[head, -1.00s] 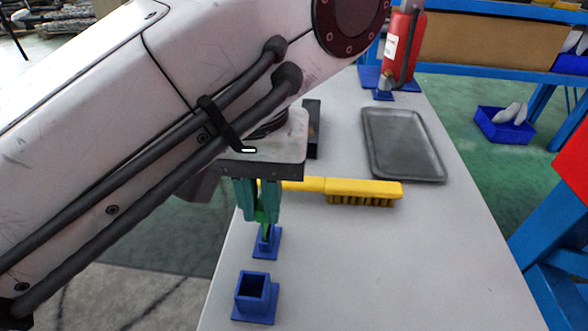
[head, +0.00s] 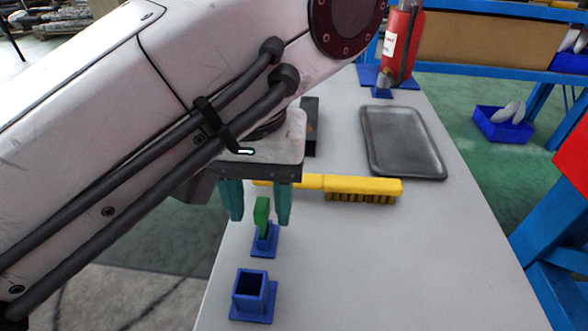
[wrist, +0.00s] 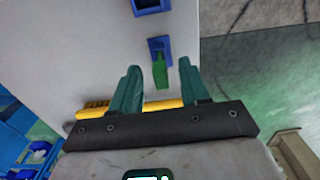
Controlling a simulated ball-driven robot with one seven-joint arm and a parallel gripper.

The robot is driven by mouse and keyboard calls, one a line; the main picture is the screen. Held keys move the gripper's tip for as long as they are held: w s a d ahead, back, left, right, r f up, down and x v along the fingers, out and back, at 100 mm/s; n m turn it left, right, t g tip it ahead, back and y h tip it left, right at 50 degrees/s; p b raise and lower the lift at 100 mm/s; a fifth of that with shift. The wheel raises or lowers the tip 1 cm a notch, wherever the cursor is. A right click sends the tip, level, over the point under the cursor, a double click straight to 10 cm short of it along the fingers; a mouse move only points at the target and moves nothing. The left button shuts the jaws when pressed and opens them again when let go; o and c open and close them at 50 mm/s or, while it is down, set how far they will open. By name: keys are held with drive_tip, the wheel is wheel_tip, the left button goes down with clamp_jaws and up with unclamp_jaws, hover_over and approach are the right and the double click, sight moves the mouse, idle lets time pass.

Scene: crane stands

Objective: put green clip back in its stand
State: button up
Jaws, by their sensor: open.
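The green clip (head: 262,212) stands upright in a small blue stand (head: 264,240) on the table, its lower end inside the stand. It also shows in the wrist view (wrist: 160,73), with the blue stand (wrist: 160,46) around its end. My gripper (head: 256,218) is open, with one teal finger on each side of the clip and a gap to both. In the wrist view my fingers (wrist: 159,68) are spread wide, with nothing between them in their grip.
A second, empty blue square holder (head: 254,295) stands nearer on the table. A yellow brush (head: 362,188) lies just behind my gripper. A grey tray (head: 402,143) lies further back, and a red fire extinguisher (head: 400,45) stands at the far end. The table's right front is clear.

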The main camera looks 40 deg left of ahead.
sight(260, 209)
drive_tip(key=shift+r+p, duration=1.35)
drive_tip(key=shift+r, duration=1.15)
wheel_tip(260, 209, up, 8)
drive_tip(key=p, duration=0.4)
drive_tip(key=shift+f+p, duration=0.25)
drive_tip(key=shift+p, duration=0.1)
